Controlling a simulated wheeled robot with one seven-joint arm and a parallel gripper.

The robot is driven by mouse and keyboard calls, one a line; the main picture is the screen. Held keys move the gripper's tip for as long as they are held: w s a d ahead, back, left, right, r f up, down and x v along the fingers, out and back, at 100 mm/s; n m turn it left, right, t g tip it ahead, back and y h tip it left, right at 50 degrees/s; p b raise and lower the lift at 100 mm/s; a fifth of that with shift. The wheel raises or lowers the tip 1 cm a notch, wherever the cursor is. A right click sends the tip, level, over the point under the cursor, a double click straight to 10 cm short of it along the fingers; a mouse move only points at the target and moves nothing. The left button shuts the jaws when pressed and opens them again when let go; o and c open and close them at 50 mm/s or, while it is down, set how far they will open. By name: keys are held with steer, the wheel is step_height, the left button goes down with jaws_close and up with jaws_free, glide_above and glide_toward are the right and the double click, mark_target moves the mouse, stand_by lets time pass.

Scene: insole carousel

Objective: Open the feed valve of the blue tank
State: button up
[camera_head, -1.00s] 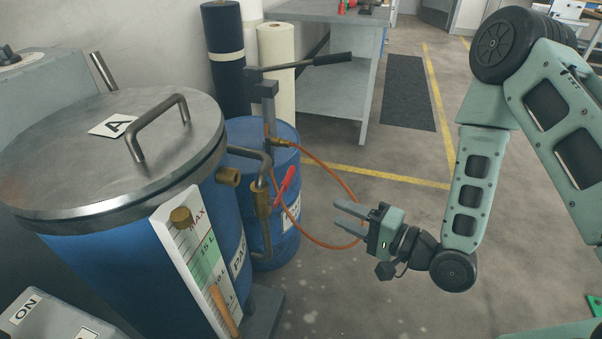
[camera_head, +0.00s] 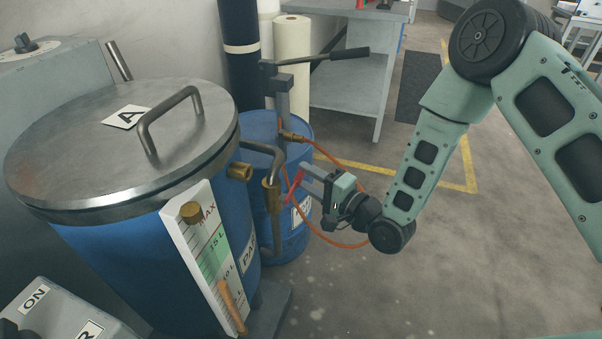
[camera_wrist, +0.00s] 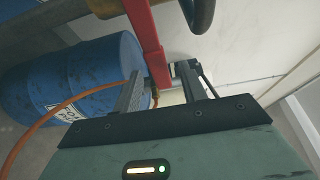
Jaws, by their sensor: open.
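The blue tank (camera_head: 130,270) with a steel lid marked A stands at the left in the head view. A bent pipe at its right side carries a brass valve (camera_head: 272,196) with a red lever (camera_head: 292,190). My gripper (camera_head: 306,178) is open, its fingers pointing left at the lever and partly hiding it. In the wrist view the red lever (camera_wrist: 148,45) comes down from the top, its end appearing between the open fingertips (camera_wrist: 160,82). I cannot tell whether a finger touches it.
A blue drum (camera_head: 285,250) with a hand pump (camera_head: 283,95) stands behind the valve, and an orange hose (camera_head: 335,243) loops around my gripper's area. A level gauge (camera_head: 205,255) is on the tank's front. Open floor (camera_head: 400,290) lies to the right.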

steer(key=shift+x, duration=1.4)
steer(key=shift+c, duration=0.3)
jaws_close()
